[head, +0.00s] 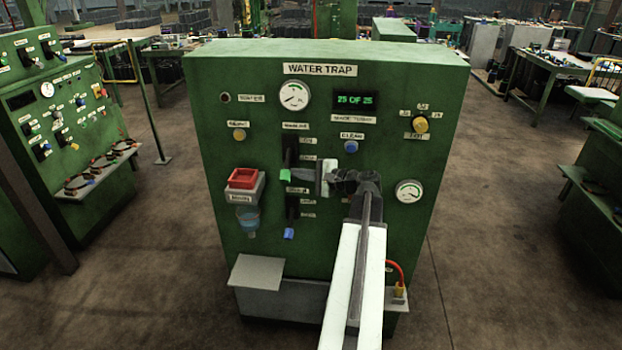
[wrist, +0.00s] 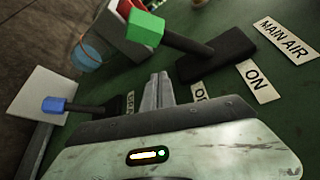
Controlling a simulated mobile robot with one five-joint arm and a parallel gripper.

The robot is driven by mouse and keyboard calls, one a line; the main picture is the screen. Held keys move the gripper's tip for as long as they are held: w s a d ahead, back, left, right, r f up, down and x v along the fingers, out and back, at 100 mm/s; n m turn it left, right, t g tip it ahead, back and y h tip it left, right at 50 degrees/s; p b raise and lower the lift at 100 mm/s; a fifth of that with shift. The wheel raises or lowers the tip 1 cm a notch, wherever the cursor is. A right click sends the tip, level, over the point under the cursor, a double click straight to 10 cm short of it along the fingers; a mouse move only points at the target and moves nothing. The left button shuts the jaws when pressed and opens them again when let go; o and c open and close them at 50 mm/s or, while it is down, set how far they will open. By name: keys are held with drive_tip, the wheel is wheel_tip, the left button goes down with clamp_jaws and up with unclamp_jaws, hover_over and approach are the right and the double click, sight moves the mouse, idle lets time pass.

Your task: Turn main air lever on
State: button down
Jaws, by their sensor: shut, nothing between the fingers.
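The main air lever has a green tip (head: 286,175) and a dark shaft; it hangs low on the front of the green WATER TRAP panel. In the wrist view its green tip (wrist: 145,28) and black base show, with the MAIN AIR label (wrist: 285,40) and the ON label (wrist: 257,80) beside it. My gripper (head: 298,172) is shut and empty, its tips close to the right of the green tip in the head view. In the wrist view my gripper (wrist: 158,80) shows a gap to the lever. The label below ON is partly hidden by my gripper.
A blue-tipped lever (head: 289,233) sits just below, also in the wrist view (wrist: 53,105). A red-topped box (head: 243,179) with a clear bowl is at left. A grey shelf (head: 257,272) juts out below. A yellow knob (head: 421,125) is at upper right.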

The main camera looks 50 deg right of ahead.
sight(287, 165)
drive_tip(key=shift+s+a+r+p, duration=0.15)
drive_tip(key=shift+s+a+r, duration=0.15)
drive_tip(key=shift+a, duration=0.2)
drive_tip(key=shift+s+a+r+p, duration=0.15)
drive_tip(key=shift+s+a+r, duration=0.15)
drive_tip(key=shift+a, duration=0.2)
drive_tip(key=shift+s+a+r+p, duration=0.15)
drive_tip(key=shift+s+a+r, duration=0.15)
drive_tip(key=shift+a, duration=0.2)
drive_tip(key=shift+s+r+m+p, duration=0.15)
drive_tip(key=shift+m+p, duration=0.15)
drive_tip(key=shift+p, duration=0.2)
